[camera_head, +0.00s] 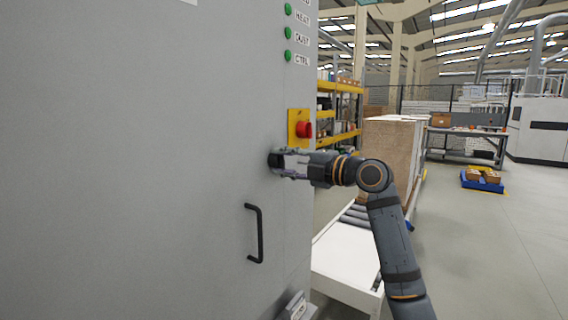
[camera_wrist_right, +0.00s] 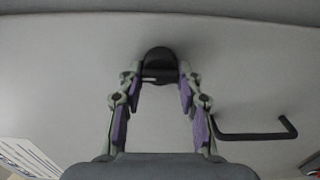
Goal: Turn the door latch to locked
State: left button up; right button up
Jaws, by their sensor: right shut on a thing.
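The door latch (camera_head: 273,160) is a small black turn knob on the grey cabinet door (camera_head: 150,160). In the right wrist view the latch (camera_wrist_right: 158,62) is dark and rounded, with a short pale mark low on its face. My right gripper (camera_head: 281,162) reaches it from the right, with its fingers shut on the latch. The right wrist view shows the fingertips (camera_wrist_right: 158,78) on either side of it. In the head view the fingers hide part of the latch. My left gripper is not in view.
A black door handle (camera_head: 260,233) sticks out below the latch. A red button on a yellow plate (camera_head: 303,129) sits just above my right gripper. Green indicator lights (camera_head: 288,33) are higher up. A roller conveyor (camera_head: 355,215) and stacked boards (camera_head: 390,150) stand behind my right arm.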

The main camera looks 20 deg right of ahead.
jog(key=o, duration=1.1)
jog(key=shift+o, duration=0.2)
jog(key=v, duration=1.2)
